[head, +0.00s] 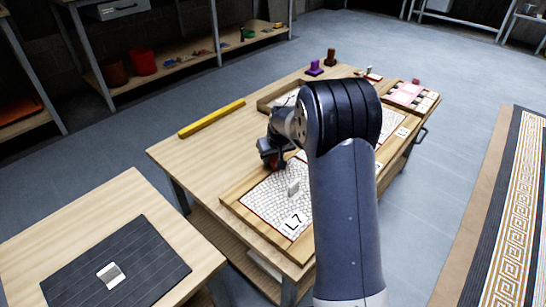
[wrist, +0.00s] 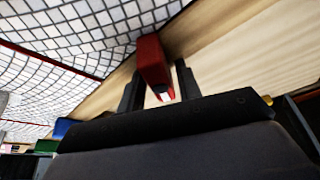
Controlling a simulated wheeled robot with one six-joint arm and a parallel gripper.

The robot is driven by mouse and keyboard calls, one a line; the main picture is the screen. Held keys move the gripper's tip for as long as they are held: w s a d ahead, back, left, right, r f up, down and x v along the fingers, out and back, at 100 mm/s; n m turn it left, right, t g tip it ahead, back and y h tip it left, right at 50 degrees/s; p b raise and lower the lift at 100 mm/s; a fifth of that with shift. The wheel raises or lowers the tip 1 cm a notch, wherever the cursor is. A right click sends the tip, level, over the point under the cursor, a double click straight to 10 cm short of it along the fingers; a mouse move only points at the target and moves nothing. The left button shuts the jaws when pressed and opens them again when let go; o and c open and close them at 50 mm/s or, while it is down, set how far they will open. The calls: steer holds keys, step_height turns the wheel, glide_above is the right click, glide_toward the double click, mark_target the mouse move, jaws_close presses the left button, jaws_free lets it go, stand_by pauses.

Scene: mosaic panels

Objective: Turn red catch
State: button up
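The red catch (wrist: 152,62) is a small upright red block at the edge of the mosaic panel, in the wrist view. My gripper (wrist: 160,78) has one dark finger on each side of it. The gaps between fingers and catch look very narrow, and I cannot tell whether they press on it. In the head view my gripper (head: 272,157) is low over the left edge of the panel (head: 262,196), and the catch is hard to make out there. The panel has a white mosaic with a red border in a wooden frame, and a label L7.
A yellow bar (head: 212,118) lies along the table's left edge. A white-grey piece (head: 293,187) stands on the mosaic. Further panels, a purple piece (head: 314,68) and a brown piece (head: 330,57) are at the far end. A second table with a dark mat (head: 150,262) is at front left.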

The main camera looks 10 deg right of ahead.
jaws_close()
steer(key=shift+n, duration=0.3)
steer(key=shift+n+g+y, duration=0.5)
steer(key=shift+n+y, duration=0.4)
steer(key=shift+n, duration=1.5)
steer(key=shift+o, duration=1.2)
jaws_free()
